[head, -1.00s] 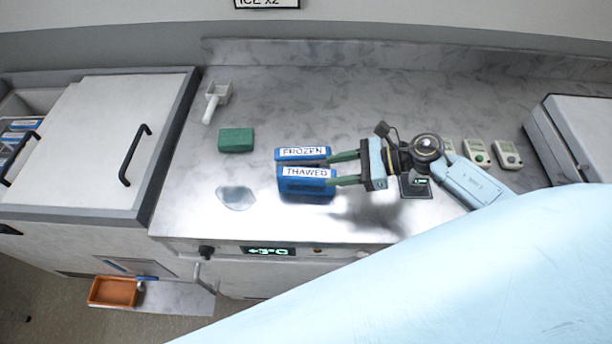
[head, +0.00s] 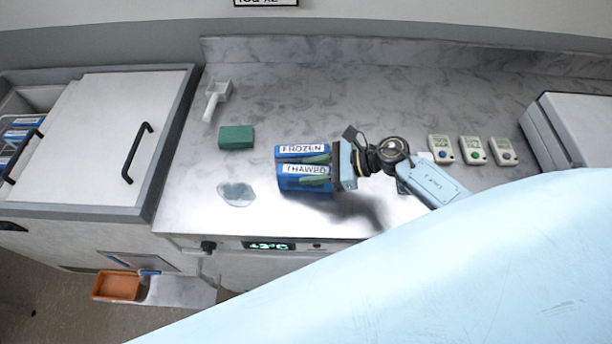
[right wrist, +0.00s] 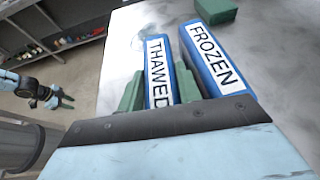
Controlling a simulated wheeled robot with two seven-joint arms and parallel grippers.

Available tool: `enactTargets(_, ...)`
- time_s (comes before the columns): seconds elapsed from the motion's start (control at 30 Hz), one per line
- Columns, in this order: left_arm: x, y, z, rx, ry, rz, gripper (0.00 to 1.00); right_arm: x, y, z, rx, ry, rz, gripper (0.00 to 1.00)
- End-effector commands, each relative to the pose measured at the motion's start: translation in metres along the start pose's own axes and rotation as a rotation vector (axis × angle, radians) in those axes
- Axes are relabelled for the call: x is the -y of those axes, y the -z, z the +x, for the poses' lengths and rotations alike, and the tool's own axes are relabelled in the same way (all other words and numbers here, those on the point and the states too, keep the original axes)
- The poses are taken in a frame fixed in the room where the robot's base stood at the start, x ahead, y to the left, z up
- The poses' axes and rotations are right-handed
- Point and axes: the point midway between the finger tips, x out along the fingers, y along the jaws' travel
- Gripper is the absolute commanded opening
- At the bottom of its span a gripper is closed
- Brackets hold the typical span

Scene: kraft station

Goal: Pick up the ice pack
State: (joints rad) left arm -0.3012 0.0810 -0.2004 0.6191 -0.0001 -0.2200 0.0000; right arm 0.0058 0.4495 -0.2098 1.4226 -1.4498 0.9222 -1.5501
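Two blue ice packs stand side by side on the counter: one labelled FROZEN (head: 301,150) at the back and one labelled THAWED (head: 303,170) in front. They also show in the right wrist view, FROZEN (right wrist: 211,60) at right and THAWED (right wrist: 158,70) at left. My right gripper (head: 317,170) is open, its green fingers on either side of the THAWED pack. In the right wrist view the fingers (right wrist: 158,92) lie close along the pack; firm contact is not clear. My left gripper (right wrist: 62,100) shows small in the right wrist view, away from the counter.
A green block (head: 236,137), a white scoop (head: 215,100) and a clear puddle-like patch (head: 236,194) lie left of the packs. Several small white devices (head: 472,150) stand at right. A lidded chest (head: 110,140) is at left, an orange tray (head: 116,286) below.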

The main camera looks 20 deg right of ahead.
Motion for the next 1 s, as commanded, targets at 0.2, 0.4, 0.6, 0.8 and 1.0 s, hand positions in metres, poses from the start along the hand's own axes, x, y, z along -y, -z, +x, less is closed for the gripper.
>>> enactTargets(0.2, 0.0, 0.0, 0.0, 0.0, 0.0, 0.0, 0.36, 0.0, -0.001, 0.0, 0.002, 0.0, -0.001, 0.02)
enactTargets(0.4, 0.0, 0.0, 0.0, 0.0, 0.0, 0.0, 0.36, 0.001, -0.003, -0.001, 0.002, 0.001, -0.002, 0.02)
enactTargets(0.6, 0.0, 0.001, -0.002, 0.0, 0.0, 0.0, 0.36, 0.0, -0.026, -0.011, 0.002, 0.0, -0.006, 0.02)
enactTargets(0.8, -0.001, 0.001, -0.002, -0.001, -0.001, -0.001, 0.36, 0.001, -0.061, -0.026, 0.001, 0.0, -0.008, 0.02)
enactTargets(1.0, -0.001, 0.001, -0.001, -0.002, -0.001, -0.001, 0.36, 0.001, -0.087, -0.036, 0.002, 0.0, -0.004, 0.02)
